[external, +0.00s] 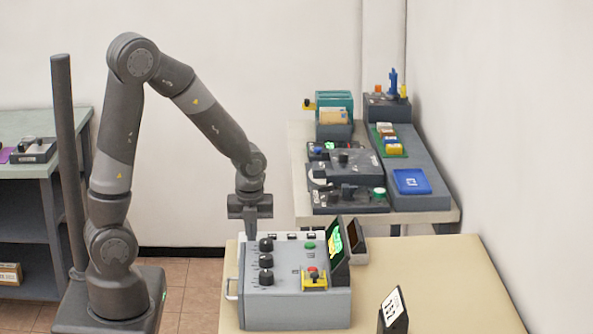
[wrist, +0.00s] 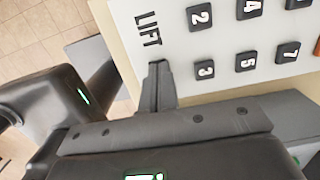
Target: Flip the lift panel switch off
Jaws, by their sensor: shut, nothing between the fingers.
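The lift panel (wrist: 180,45) is white, with the word LIFT and several black numbered buttons; in the external view a white strip with dark buttons (external: 292,236) shows behind the grey control box and seems to be it. My gripper (wrist: 160,68) is shut and empty, its fingertips over the panel's edge just beside the word LIFT. In the external view my gripper (external: 250,236) points down at the back left of the control box. I cannot make out the lift panel's switch in either view; whether the fingertips touch the panel is unclear.
The grey control box (external: 296,307) with black knobs, a green button and a red button on yellow stands close in front of my gripper. A tilted screen (external: 335,242) rises at its right. A small sign (external: 393,312) stands on the tan table (external: 450,290), whose right side is mostly clear.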

